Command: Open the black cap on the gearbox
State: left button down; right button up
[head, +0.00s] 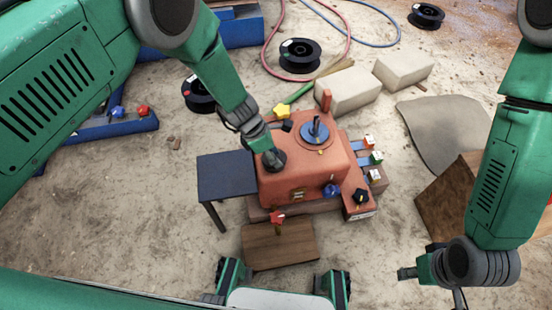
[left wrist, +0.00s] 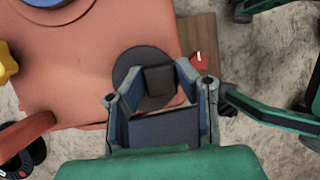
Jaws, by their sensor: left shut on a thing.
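The orange gearbox (head: 300,175) stands in the middle of the head view. The black cap (head: 274,161) is on its left front top. In the left wrist view the cap is a dark round disc with a square knob (left wrist: 159,80). My left gripper (head: 266,148) reaches down onto the cap. Its two fingers (left wrist: 158,88) lie on either side of the knob and are shut on it. The cap still appears seated on the gearbox; its underside is hidden. My right gripper (head: 432,287) is at the lower right, away from the gearbox, with its fingers apart and empty.
A small dark table (head: 227,175) stands against the gearbox's left side. A blue disc with a handle (head: 314,133), a yellow star knob (head: 282,111) and a red lever (head: 326,100) are near the cap. A wooden board (head: 280,246) lies in front. Pale blocks (head: 348,90) lie behind.

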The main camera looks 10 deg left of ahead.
pick_arm(q)
jog(key=shift+w+a+r+g+h+b, duration=0.2)
jog(key=shift+w+a+g+b, duration=0.1)
jog(key=shift+g+b, duration=0.25)
jog(key=shift+w+a+r+g+h+b, duration=0.2)
jog(key=shift+w+g+b, duration=0.15)
jog(key=shift+g, duration=0.3)
jog(key=shift+w+a+r+n+g+h, duration=0.2)
jog(key=shift+w+r+n+g, duration=0.1)
jog(key=shift+g, duration=0.3)
jog(key=shift+w+a+r+n+g+h, duration=0.1)
jog(key=shift+w+r+n+g+h, duration=0.15)
jog(key=shift+g, duration=0.35)
